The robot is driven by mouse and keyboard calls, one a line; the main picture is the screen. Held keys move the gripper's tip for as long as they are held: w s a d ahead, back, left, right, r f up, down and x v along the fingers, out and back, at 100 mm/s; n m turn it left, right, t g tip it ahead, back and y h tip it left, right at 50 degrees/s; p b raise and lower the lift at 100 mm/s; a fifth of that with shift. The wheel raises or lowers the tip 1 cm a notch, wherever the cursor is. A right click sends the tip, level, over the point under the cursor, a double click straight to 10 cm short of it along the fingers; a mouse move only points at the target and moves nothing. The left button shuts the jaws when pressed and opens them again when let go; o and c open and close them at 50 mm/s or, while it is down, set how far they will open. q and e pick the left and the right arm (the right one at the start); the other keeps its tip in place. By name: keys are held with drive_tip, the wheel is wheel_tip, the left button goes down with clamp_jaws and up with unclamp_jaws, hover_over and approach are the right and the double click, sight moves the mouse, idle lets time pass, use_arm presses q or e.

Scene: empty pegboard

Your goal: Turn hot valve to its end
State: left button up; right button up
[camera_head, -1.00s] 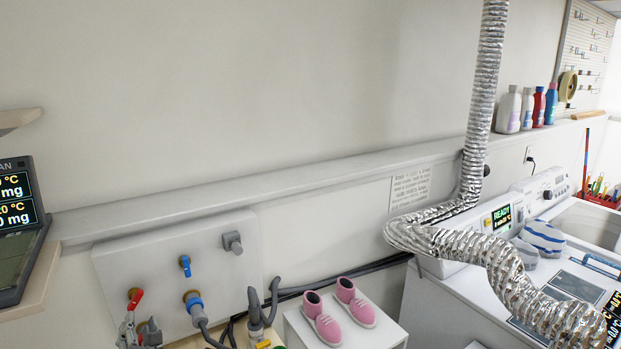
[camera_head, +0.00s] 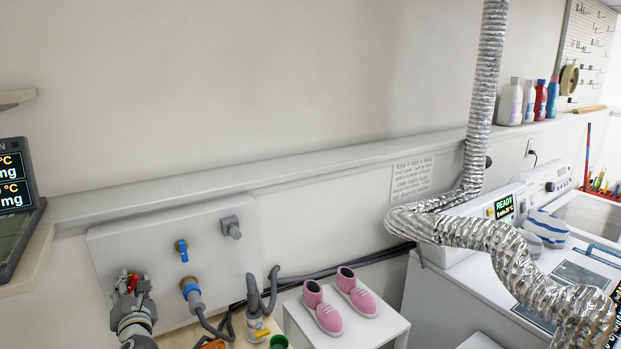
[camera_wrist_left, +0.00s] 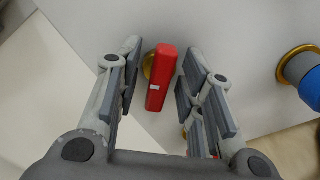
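The hot valve's red handle (camera_head: 133,282) is at the lower left of the white wall panel (camera_head: 222,275), partly covered by my left gripper (camera_head: 131,291) in the head view. In the left wrist view the red handle (camera_wrist_left: 162,80) stands between the two fingers of my left gripper (camera_wrist_left: 160,72). The fingers are open, with a visible gap on each side of the handle. A brass fitting shows behind the handle. My right gripper is in neither view.
A blue valve handle (camera_head: 182,250) and a blue hose connector (camera_head: 192,294) are on the panel, right of the red handle. Pink shoes (camera_head: 340,303) stand on a white stand.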

use_arm(q)
drive_tip(key=c, duration=0.5)
drive_tip(key=shift+r+m+p, duration=0.1)
drive_tip(key=shift+m+p, duration=1.3)
drive_tip(key=shift+p, duration=0.3)
drive_tip(key=shift+c, duration=0.3)
drive_tip(key=shift+m+p, duration=0.5)
